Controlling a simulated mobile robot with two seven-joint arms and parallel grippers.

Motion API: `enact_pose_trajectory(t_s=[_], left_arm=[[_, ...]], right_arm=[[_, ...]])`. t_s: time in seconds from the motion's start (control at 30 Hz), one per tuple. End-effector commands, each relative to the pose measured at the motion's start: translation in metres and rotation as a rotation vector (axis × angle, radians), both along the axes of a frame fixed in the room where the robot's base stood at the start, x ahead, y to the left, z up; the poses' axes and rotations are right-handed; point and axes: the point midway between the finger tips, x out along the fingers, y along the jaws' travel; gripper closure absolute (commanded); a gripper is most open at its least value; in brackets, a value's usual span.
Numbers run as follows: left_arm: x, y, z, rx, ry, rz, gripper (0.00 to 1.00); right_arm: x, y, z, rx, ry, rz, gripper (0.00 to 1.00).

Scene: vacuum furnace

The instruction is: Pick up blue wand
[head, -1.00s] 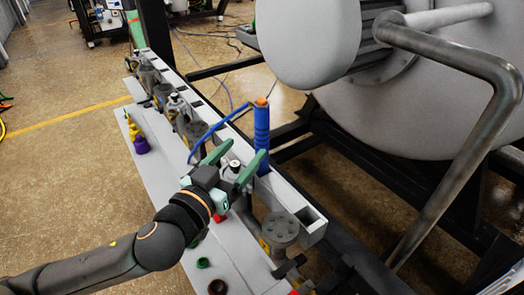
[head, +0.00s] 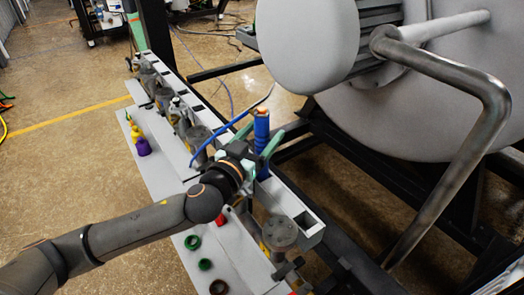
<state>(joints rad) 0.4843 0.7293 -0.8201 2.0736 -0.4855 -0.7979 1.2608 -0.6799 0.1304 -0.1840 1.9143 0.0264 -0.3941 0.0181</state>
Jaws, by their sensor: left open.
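The blue wand (head: 262,130) stands upright on the grey rail in the head view, with an orange top and a blue hose (head: 226,130) running off to the left. My left gripper (head: 263,137) is open, with its green fingers on either side of the wand. I cannot tell whether the fingers touch it. The gripper and its wrist hide the wand's lower left side. My right gripper is out of view.
The grey rail (head: 292,208) carries several metal valve fittings (head: 279,233). A purple and yellow bottle (head: 142,144) and small green rings (head: 193,242) are on the pale board. A large grey furnace vessel (head: 400,110) and a bent pipe (head: 452,190) stand at the right.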

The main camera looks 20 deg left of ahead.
Motion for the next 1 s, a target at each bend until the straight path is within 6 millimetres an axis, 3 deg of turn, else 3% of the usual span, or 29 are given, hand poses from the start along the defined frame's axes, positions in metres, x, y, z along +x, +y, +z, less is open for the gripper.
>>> enact_pose_trajectory(t_s=[0.17, 0.8, 1.0], left_arm=[[-0.0002, -0.0002, -0.0004, 0.0, 0.0, 0.0, 0.26], [-0.0005, 0.0, -0.0004, 0.001, 0.0, 0.0, 0.98], [-0.0005, 0.0001, -0.0005, 0.001, 0.001, 0.0, 1.0]], right_arm=[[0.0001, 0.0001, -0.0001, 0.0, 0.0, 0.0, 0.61], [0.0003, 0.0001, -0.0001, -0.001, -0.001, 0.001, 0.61], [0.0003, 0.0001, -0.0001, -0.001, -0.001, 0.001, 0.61]])
